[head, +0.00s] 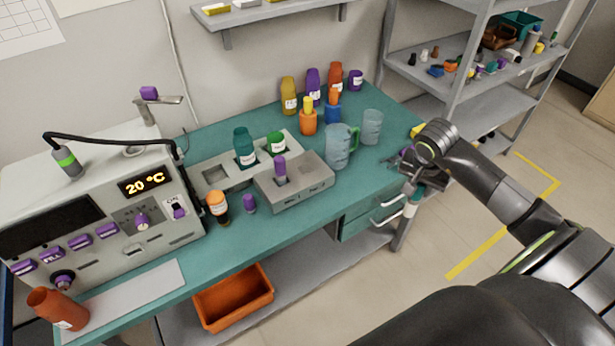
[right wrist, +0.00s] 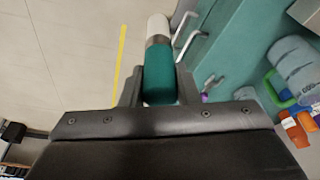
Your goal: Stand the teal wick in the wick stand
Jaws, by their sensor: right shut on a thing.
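My right gripper (head: 414,180) is past the right end of the teal bench, beside its front right corner. In the right wrist view its fingers (right wrist: 160,88) are shut on the teal wick (right wrist: 159,70), a teal cylinder with a grey band and a white end pointing away from the palm. My left gripper is not in view.
A glass jug (head: 337,152) with a green handle and a clear beaker (head: 372,126) stand between the block and my gripper. Several bottles line the back. A purple piece (head: 249,204) and a dark orange-capped bottle (head: 217,207) stand left of the block.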

